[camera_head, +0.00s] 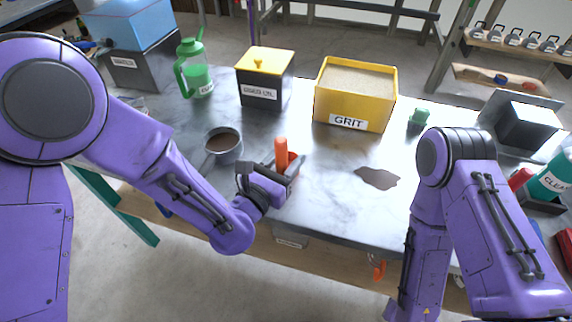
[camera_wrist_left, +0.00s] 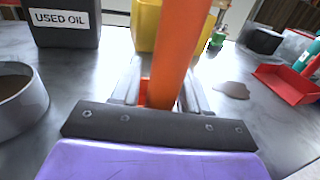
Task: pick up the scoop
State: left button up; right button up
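The scoop (camera_head: 281,151) has an upright orange handle and stands on the grey bench near its front edge. My left gripper (camera_head: 290,170) is low over the bench, around the lower part of it. In the left wrist view the orange handle (camera_wrist_left: 172,55) rises between the two grey fingers (camera_wrist_left: 162,92), close to both. Whether the fingers press on it cannot be told. The scoop's lower end is mostly hidden by the gripper. My right arm hangs at the right, and its gripper is out of view.
A grey pan of brown liquid (camera_head: 223,146) stands just left of the gripper. Behind are a used-oil box (camera_head: 264,80), a yellow grit bin (camera_head: 354,95) and a green jug (camera_head: 194,70). A dark spill (camera_head: 377,178) lies to the right, with clear bench around it.

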pick_arm(q)
jog(key=c, duration=0.7)
jog(key=shift+o, duration=0.2)
